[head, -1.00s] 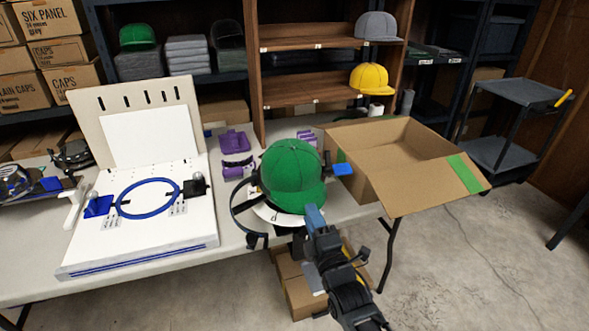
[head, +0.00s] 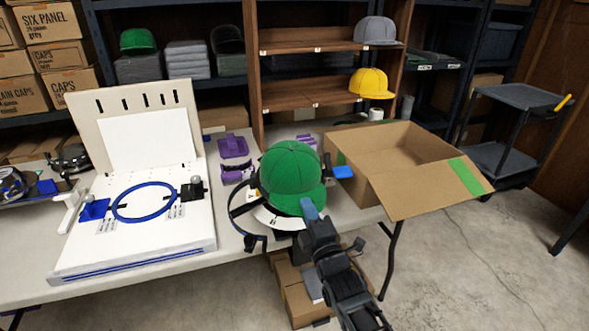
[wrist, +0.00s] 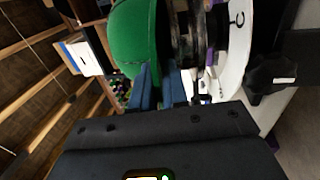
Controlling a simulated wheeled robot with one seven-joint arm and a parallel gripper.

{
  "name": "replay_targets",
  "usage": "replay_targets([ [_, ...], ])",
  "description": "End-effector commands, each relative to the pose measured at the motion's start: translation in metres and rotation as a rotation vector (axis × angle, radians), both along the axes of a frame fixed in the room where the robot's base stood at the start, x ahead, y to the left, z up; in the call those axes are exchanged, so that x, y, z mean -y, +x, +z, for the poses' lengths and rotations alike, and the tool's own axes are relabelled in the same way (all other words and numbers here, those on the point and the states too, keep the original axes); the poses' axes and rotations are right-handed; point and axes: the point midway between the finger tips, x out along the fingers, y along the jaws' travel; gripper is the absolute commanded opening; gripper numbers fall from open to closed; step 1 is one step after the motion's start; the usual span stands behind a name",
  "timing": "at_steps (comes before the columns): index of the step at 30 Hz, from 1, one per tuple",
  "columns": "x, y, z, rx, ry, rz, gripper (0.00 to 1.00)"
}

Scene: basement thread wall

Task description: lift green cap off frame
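The green cap (head: 291,175) sits on the round cap frame, its brim toward my gripper. Black frame parts and a white curved plate (head: 265,217) show beneath it. My gripper (head: 309,208) is at the brim's front edge. In the wrist view the cap (wrist: 135,40) is just beyond my two blue fingers (wrist: 157,80), with black frame rings (wrist: 187,35) to its right. The fingers look apart, with a narrow gap holding green between them. Whether they touch the brim is hidden.
An open cardboard box (head: 400,165) stands right of the cap. A white hooping board (head: 140,235) with a blue ring is on the left. Purple parts (head: 235,146) lie behind the cap. A wooden shelf with a yellow cap (head: 371,83) and a grey cap (head: 378,31) stands behind.

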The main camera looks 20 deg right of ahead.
Motion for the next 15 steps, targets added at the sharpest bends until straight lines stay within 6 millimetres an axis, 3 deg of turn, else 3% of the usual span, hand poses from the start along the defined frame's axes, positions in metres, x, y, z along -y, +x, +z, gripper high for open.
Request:
replay_targets([
  [15, 0.0, -0.002, 0.014, 0.002, 0.0, 0.0, 0.0],
])
